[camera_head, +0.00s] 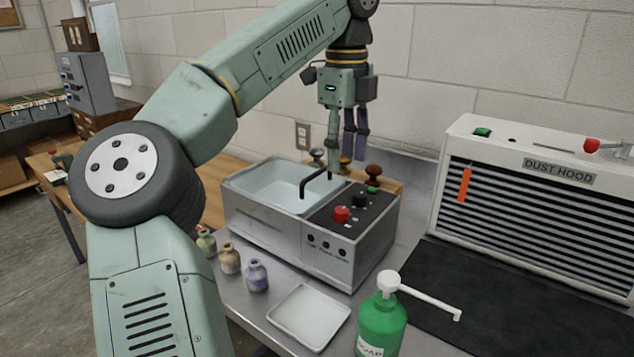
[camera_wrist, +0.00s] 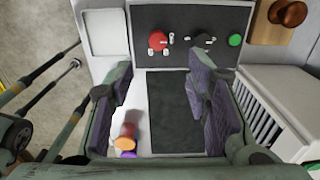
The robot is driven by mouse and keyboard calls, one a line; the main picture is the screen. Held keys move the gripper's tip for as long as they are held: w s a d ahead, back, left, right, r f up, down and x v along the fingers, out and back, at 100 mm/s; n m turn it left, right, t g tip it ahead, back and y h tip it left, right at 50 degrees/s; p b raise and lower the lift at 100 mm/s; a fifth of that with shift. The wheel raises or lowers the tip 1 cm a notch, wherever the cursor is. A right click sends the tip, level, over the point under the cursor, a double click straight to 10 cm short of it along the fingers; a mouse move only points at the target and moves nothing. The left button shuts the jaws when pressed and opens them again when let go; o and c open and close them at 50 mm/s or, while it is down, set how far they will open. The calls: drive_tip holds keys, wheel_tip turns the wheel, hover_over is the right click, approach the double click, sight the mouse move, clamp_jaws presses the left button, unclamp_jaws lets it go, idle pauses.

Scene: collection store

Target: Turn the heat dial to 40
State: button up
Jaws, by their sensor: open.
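The bath unit (camera_head: 300,240) is a grey metal box with a water basin and a dark control panel at its right. The panel carries a red knob (camera_head: 341,214), a black knob (camera_head: 360,200) and a green button (camera_head: 373,189). In the wrist view the red knob (camera_wrist: 157,41), black knob (camera_wrist: 203,38) and green button (camera_wrist: 235,40) are in a row. Small marks surround the knobs, too small to read, so I cannot tell which is the heat dial or its setting. My gripper (camera_head: 347,150) is open and empty above the unit; its purple fingers (camera_wrist: 160,85) touch no knob.
A bent black tube (camera_head: 312,184) rises by the basin. Wooden-knobbed tools (camera_head: 374,171) stand behind. The dust hood (camera_head: 545,205) is at the right. Small bottles (camera_head: 229,258), a white tray (camera_head: 308,317) and a green pump bottle (camera_head: 382,325) stand in front.

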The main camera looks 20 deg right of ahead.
sight(341, 209)
wheel_tip(341, 209, down, 11)
drive_tip(key=shift+r, duration=0.2)
idle(0.3)
clamp_jaws()
idle(0.5)
